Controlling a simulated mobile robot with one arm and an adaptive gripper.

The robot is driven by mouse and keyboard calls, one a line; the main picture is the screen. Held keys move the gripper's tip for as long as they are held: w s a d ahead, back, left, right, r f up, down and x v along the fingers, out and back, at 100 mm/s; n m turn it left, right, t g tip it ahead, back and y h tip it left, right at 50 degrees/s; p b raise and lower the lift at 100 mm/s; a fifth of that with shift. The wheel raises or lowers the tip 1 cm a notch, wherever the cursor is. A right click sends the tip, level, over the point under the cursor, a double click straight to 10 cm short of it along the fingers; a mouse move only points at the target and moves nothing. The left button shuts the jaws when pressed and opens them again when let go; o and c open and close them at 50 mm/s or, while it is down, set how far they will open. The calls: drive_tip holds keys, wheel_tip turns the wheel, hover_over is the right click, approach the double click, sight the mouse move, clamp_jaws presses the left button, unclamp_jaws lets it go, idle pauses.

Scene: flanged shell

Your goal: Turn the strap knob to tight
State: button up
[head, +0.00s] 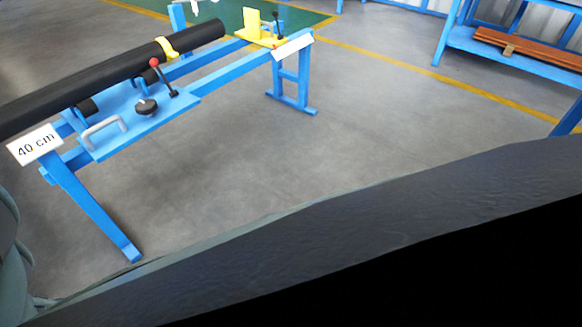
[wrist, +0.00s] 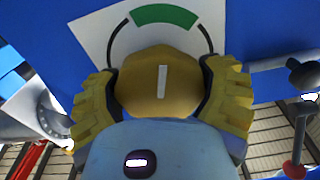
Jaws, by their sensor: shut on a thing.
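The strap knob (wrist: 150,95) shows in the wrist view as a yellow, many-sided knob with a white line on its face. The line stands nearly upright, and its upper end points toward a green arc (wrist: 165,15) on the white dial plate (wrist: 120,40). A thin dark arc curves down on either side of the green one. My gripper (wrist: 159,82) is shut on the knob, with a yellow-padded finger against its left and right sides. The knob's lower edge is hidden by my gripper's body. The head view does not clearly show my gripper or this knob.
In the head view a long black tube (head: 110,75) lies on a blue stand (head: 90,200), with a yellow strap (head: 166,48) around it. A red-tipped lever (head: 163,75) and a dark handwheel (head: 146,106) sit beside it. Grey floor (head: 350,130) is clear to the right.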

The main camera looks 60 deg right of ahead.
idle(0.3)
drive_tip(key=o, duration=1.1)
drive_tip(key=shift+a, duration=0.15)
drive_tip(key=shift+c, duration=0.2)
drive_tip(key=d, duration=1.2)
drive_tip(key=shift+s, duration=0.45)
